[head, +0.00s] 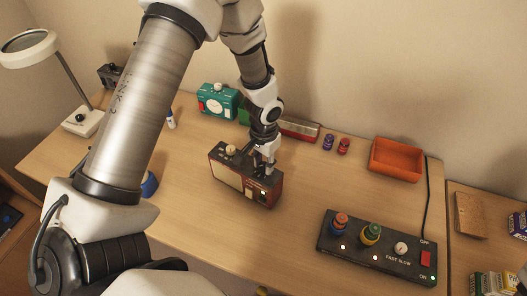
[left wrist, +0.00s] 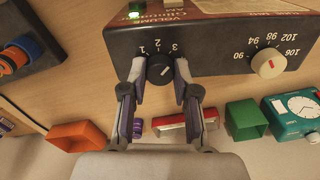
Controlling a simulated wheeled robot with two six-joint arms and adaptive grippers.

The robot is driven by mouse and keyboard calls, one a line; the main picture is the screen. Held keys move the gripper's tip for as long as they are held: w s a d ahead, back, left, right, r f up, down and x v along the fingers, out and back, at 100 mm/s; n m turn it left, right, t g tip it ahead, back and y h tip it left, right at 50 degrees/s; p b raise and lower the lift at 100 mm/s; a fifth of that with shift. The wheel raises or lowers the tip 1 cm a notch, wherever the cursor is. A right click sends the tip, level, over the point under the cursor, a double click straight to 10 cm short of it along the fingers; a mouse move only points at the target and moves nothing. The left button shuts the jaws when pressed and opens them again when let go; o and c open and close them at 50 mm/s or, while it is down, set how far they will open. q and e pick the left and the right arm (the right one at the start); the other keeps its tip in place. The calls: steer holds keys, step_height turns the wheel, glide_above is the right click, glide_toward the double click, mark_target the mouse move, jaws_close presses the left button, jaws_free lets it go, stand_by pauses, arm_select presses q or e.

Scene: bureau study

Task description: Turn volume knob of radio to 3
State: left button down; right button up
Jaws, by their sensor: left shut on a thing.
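The radio (head: 231,181) stands on the desk, dark with a pale front panel and a reddish section. In the left wrist view its dark top (left wrist: 215,40) carries a black volume knob (left wrist: 160,70) marked 1, 2 and 3, beside a green light. The knob has a small white mark; I cannot tell exactly which number it points at. My left gripper (head: 264,168) is over the right end of the radio. In the left wrist view its fingers (left wrist: 160,83) are shut on the volume knob from both sides. My right gripper is not in view.
A cream tuning knob (left wrist: 268,63) sits on the same radio face. Behind stand a green clock radio (head: 218,102), a red-fronted box (head: 299,129), two small spools and an orange tray (head: 396,160). A black switch panel (head: 375,250) lies at the right front.

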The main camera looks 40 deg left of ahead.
mark_target(264, 165)
arm_select(q)
steer(key=c, duration=0.9)
jaws_free()
steer(key=shift+o, duration=0.2)
steer(key=shift+w+f, duration=0.1)
steer(key=shift+w, duration=0.05)
step_height(264, 165, up, 12)
